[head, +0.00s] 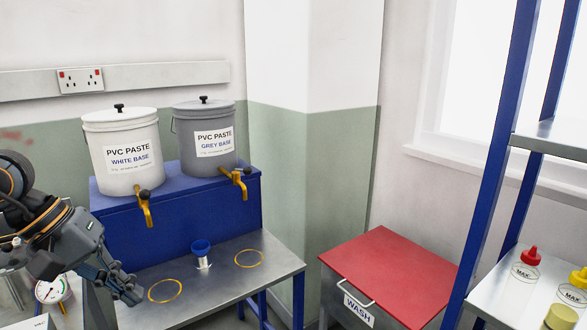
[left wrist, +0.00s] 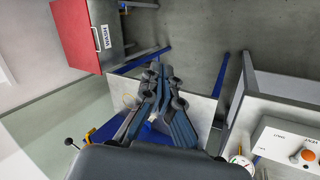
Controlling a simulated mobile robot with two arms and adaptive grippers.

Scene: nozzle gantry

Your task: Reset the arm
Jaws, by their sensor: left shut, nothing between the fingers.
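My left gripper (head: 128,291) is at the lower left of the head view, just above the left part of the metal table (head: 215,262). Its fingers are together and hold nothing. In the left wrist view the shut fingers (left wrist: 162,75) point away over the table and floor. My left arm comes in from the left edge. My right gripper is in neither view.
White (head: 122,150) and grey (head: 205,138) paste buckets with brass taps stand on a blue stand (head: 180,212). A red-lidded wash bin (head: 390,270), a blue-post rack (head: 497,150) and a gauge (head: 52,290) are nearby.

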